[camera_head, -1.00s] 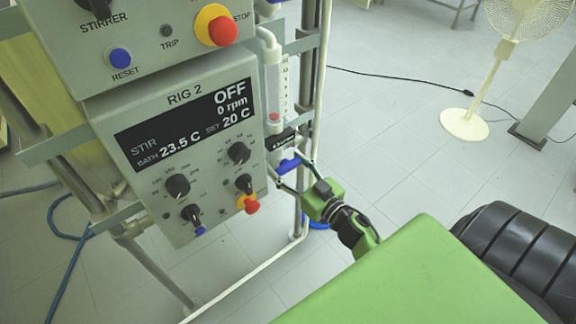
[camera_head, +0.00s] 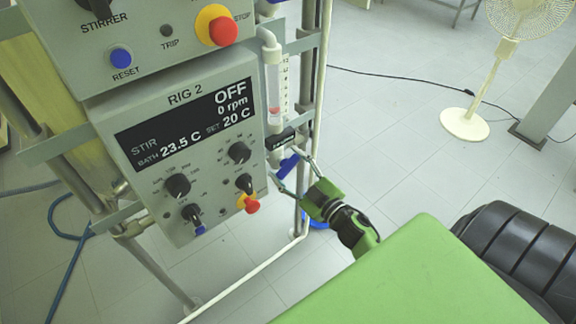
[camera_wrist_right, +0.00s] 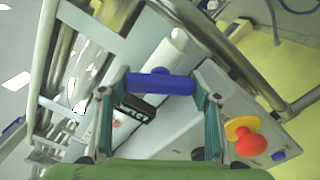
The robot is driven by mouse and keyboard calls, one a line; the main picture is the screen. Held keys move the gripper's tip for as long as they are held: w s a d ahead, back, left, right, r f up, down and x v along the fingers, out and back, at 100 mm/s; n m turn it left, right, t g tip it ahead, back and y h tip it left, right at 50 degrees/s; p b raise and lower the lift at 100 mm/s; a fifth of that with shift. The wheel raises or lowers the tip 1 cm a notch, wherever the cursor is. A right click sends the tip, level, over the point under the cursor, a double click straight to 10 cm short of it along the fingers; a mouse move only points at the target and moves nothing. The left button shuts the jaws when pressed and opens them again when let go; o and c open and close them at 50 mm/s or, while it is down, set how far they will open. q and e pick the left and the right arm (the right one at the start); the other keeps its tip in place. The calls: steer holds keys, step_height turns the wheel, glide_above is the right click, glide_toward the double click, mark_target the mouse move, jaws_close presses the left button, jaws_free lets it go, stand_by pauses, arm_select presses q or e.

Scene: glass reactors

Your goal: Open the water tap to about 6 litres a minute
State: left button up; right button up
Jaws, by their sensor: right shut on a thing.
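The water tap has a blue lever handle (camera_head: 289,165) below a clear flow tube (camera_head: 275,90) on the right side of the rig. A red float (camera_head: 274,112) sits low in the tube, beside a scale too small to read. A small black readout (camera_head: 280,140) sits just above the handle; its digits are not readable. My right gripper (camera_head: 292,170) is shut on the blue handle, a finger at each end. In the right wrist view the blue handle (camera_wrist_right: 161,84) lies across between the two fingers, with the black readout (camera_wrist_right: 134,108) behind it. My left gripper is not in view.
The RIG 2 control panel (camera_head: 190,150), with several knobs and a red-and-yellow button (camera_head: 249,204), is close left of my gripper. Metal frame posts (camera_head: 307,75) stand beside the tube. A fan (camera_head: 465,122) stands on open floor at right.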

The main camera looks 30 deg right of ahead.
steer(key=n, duration=0.5)
steer(key=shift+f+b, duration=0.1)
steer(key=shift+b, duration=0.25)
steer(key=shift+n, duration=0.4)
steer(key=shift+a, duration=0.1)
steer(key=o, duration=0.8)
steer(key=shift+o, duration=0.2)
steer(key=s+d, duration=0.1)
steer(key=s, duration=1.1)
